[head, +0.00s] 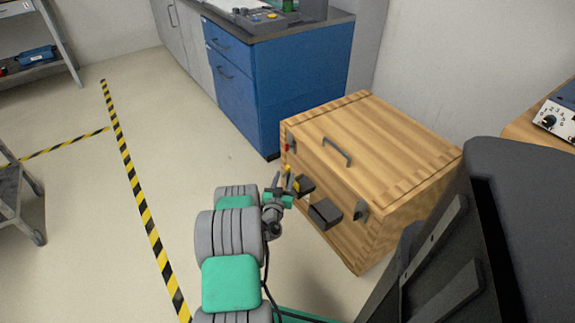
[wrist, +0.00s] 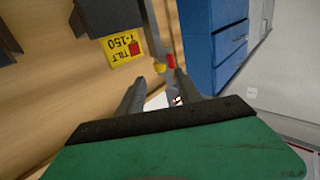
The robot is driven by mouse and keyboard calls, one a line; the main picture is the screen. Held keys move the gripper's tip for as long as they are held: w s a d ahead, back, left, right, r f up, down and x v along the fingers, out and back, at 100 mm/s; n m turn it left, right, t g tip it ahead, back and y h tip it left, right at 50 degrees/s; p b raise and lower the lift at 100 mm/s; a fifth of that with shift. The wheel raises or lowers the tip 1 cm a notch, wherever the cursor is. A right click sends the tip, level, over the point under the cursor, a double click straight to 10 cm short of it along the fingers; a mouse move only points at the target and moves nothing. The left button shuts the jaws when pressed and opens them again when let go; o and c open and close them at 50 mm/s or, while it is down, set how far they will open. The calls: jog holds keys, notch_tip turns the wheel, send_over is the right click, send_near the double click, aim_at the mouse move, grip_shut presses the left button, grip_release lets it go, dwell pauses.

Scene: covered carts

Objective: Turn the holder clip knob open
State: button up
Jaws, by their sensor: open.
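A wooden covered cart (head: 365,150) stands right of the middle in the head view. At its left front corner is a small grey clip with a red part (head: 288,147). In the wrist view a red-tipped piece (wrist: 170,61) and a small yellow piece (wrist: 158,68) show just beyond my fingers; I cannot tell which is the holder clip knob. My gripper (head: 281,181) is open in front of the cart's left front side. In the wrist view its fingertips (wrist: 159,76) are apart, with no object visibly held. Contact with the clip cannot be told.
Dark blocks (head: 325,213) stick out from the cart front, one beside a yellow label (wrist: 123,46). The lid carries a handle (head: 337,151). A blue cabinet (head: 275,85) stands behind the cart. Floor left of my arm is clear up to the striped tape (head: 133,180).

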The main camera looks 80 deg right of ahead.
aim_at(287, 169)
jog(key=d+b, duration=0.1)
jog(key=d, duration=0.5)
jog(key=shift+w+f, duration=0.1)
jog(key=shift+w+d, duration=0.1)
jog(key=shift+d, duration=0.3)
grip_shut()
